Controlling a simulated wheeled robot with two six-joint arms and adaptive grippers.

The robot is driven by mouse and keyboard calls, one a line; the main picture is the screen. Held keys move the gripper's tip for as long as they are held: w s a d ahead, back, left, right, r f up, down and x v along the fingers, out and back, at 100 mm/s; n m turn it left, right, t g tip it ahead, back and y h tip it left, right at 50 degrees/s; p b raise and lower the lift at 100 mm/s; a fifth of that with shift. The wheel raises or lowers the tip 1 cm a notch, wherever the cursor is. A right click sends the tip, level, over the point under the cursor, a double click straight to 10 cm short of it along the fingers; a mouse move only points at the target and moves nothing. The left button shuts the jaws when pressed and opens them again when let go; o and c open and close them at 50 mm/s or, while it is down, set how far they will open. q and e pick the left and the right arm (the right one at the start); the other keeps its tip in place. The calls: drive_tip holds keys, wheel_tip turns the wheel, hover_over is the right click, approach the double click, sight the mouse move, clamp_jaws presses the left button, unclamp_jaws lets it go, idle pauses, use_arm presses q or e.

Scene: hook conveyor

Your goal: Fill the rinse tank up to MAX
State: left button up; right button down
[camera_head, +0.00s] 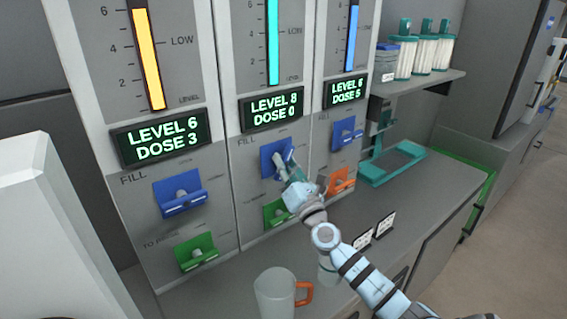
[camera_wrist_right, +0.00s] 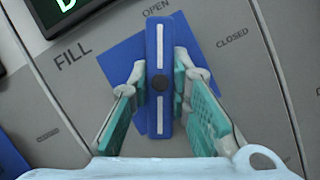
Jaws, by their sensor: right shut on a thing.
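Three gauge panels stand side by side; I cannot read which is the rinse tank. The middle one has a teal level bar (camera_head: 272,45) and a display (camera_head: 273,107) reading LEVEL 8, DOSE 0. My right gripper (camera_head: 283,166) is at the middle panel's blue FILL handle (camera_head: 267,160). In the right wrist view its fingers (camera_wrist_right: 158,88) are shut on both sides of the blue handle (camera_wrist_right: 158,48), which lines up with OPEN; CLOSED is to its right. My left gripper is not in view.
The left display (camera_head: 159,138) reads LEVEL 6, DOSE 3; the right display (camera_head: 346,90) reads LEVEL 6, DOSE 5. Green handles (camera_head: 196,252) and an orange handle (camera_head: 341,181) sit below. A cup (camera_head: 273,293) with an orange handle stands on the counter near my arm.

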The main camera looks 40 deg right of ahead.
drive_tip(key=m+p, duration=0.1)
drive_tip(key=m+g+h+p, duration=0.1)
drive_tip(key=m, duration=0.1)
drive_tip(key=shift+r+m+p, duration=0.2)
drive_tip(key=shift+m+p, duration=0.1)
drive_tip(key=m+g+h+p, duration=0.1)
drive_tip(key=m+p, duration=0.1)
drive_tip(key=m+g+p, duration=0.1)
drive_tip(key=m+p, duration=0.1)
drive_tip(key=m, duration=0.1)
drive_tip(key=shift+h, duration=0.4)
drive_tip(key=m+g+p, duration=0.1)
drive_tip(key=m+p, duration=0.2)
drive_tip(key=shift+m, duration=0.3)
drive_tip(key=shift+f+m+g+p, duration=0.1)
drive_tip(key=shift+m+g+p, duration=0.45)
drive_tip(key=shift+m, duration=0.25)
drive_tip(key=shift+f, duration=0.1)
drive_tip(key=c, duration=1.5)
unclamp_jaws()
